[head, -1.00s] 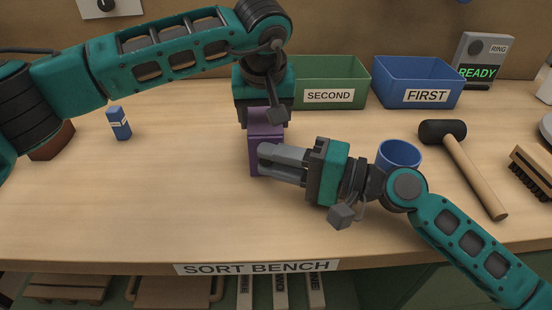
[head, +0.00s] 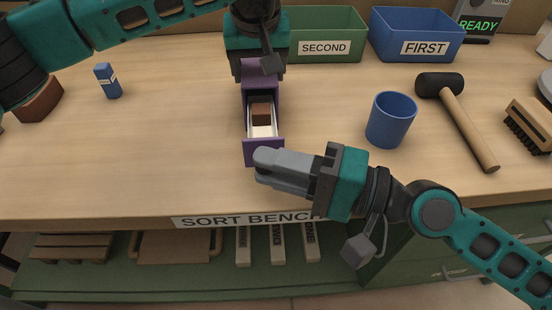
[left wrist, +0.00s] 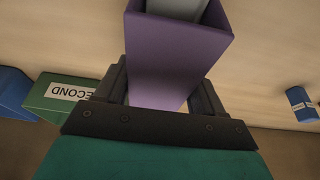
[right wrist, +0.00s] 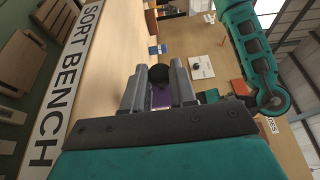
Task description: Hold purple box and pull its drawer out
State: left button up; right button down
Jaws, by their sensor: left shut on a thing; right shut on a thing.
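The purple box (head: 252,71) is at the back middle of the bench, partly hidden under my left gripper. In the left wrist view the purple box (left wrist: 172,60) fills the space between the fingers of my left gripper (left wrist: 160,85), which is shut on it. The drawer (head: 263,151) stands well out of the box toward the front, with pale insides. A red-brown block (head: 261,112) lies in the drawer.
A green SECOND bin (head: 325,47) and a blue FIRST bin (head: 425,47) stand behind. A blue cup (head: 391,120), a mallet (head: 460,122) and a brush (head: 530,125) are at right.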

pick_arm(q)
jog(key=shift+w+a, duration=0.15)
jog(key=shift+w, duration=0.05)
pick_arm(e)
jog(key=c, duration=1.2)
grip_release()
jog(key=shift+s, duration=0.2)
jog(key=shift+c, duration=0.2)
pick_arm(q)
jog(key=shift+s, duration=0.1)
pick_arm(e)
jog(key=o, duration=0.3)
jog(key=shift+w, duration=0.1)
jog(key=shift+v, duration=5.95)
pick_arm(q)
jog(key=o, duration=1)
